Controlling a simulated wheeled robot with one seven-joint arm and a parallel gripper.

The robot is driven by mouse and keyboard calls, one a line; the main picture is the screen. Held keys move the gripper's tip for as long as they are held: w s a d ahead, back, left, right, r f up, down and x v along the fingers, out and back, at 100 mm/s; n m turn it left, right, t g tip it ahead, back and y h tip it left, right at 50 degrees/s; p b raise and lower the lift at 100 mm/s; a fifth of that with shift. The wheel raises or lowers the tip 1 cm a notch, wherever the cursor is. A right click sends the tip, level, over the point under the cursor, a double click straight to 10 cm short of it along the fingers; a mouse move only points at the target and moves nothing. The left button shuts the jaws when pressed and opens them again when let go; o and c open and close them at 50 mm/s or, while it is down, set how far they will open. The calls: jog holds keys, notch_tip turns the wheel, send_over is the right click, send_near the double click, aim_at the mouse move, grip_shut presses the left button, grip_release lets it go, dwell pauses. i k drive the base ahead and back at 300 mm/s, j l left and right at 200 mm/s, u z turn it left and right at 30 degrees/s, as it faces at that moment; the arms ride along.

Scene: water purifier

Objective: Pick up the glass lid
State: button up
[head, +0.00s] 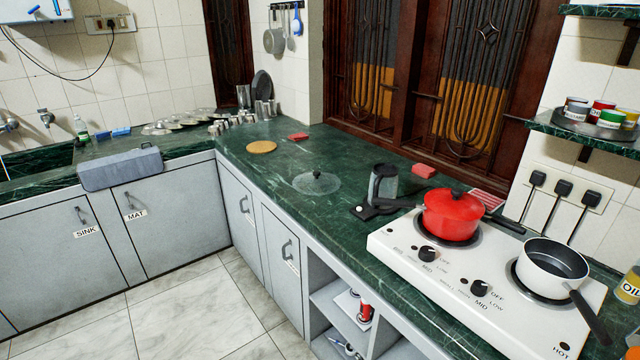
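The glass lid (318,184) lies flat on the dark green marble counter (268,182). It is a clear disc with a small dark knob in its middle. It sits left of a dark grey appliance (382,183) with a clear container, with a gap between them. The counter around the lid is bare. My gripper is not in view.
The white stove (395,240) carries a red lidded pot (452,215) and a white pan (553,266), handles sticking out. A round wooden board (262,147) and a red block (299,136) lie behind the lid. The tiled floor (190,310) in front is clear.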

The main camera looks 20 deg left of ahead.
aim_at(315, 183)
jog(key=z, duration=1.35)
jog(key=u, duration=2.05)
jog(key=i+j, duration=1.05)
jog(key=i, duration=0.2)
jog(key=i+j+z, duration=0.1)
jog(key=i+j, duration=0.9)
jog(key=i, duration=0.3)
